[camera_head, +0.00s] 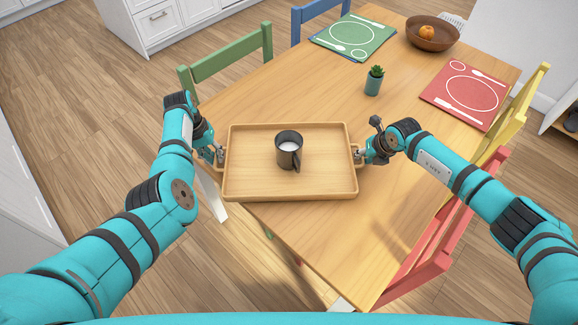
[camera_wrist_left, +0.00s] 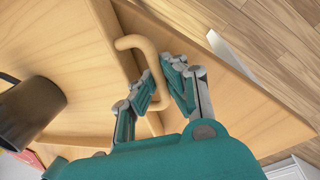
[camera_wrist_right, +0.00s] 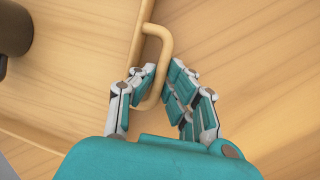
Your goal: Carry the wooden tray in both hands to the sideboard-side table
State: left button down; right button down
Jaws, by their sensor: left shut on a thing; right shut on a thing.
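The wooden tray (camera_head: 245,185) is at the near left corner of the wooden table in the head view and looks level. I cannot tell whether it rests on the table or is just above it. A dark mug (camera_head: 289,152) with white liquid stands upright on it. My left gripper (camera_head: 217,155) is shut on the tray's left handle, which shows in the left wrist view (camera_wrist_left: 130,42). My right gripper (camera_head: 362,155) is shut on the right handle, which shows in the right wrist view (camera_wrist_right: 160,75). The mug is partly visible in both wrist views.
The table (camera_head: 330,235) also holds a small potted plant (camera_head: 374,80), a green placemat (camera_head: 345,38), a red placemat (camera_head: 462,95) and a wooden bowl (camera_head: 433,32) with orange fruit. Green (camera_head: 230,60), blue, yellow and red (camera_head: 440,240) chairs surround it. Open floor (camera_head: 85,110) lies at left.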

pick_arm(q)
jog(key=shift+w+d+f, duration=0.1)
jog(key=shift+f, duration=0.25)
pick_arm(e)
jog(key=shift+a+f, duration=0.15)
jog(key=shift+f, duration=0.25)
pick_arm(q)
jog(key=c, duration=1.5)
grip_release()
jog(key=shift+r, duration=0.2)
pick_arm(e)
jog(key=c, duration=1.4)
grip_release()
jog(key=shift+s+r, duration=0.1)
jog(key=shift+r, duration=0.15)
jog(key=shift+s+d+r, duration=0.15)
jog(key=shift+d+r, duration=0.05)
jog(key=shift+r, duration=0.3)
pick_arm(q)
jog(key=r, duration=0.2)
jog(key=a+r, duration=0.1)
jog(key=r, duration=0.4)
jog(key=shift+a+r, duration=0.4)
pick_arm(e)
jog(key=v, duration=1.1)
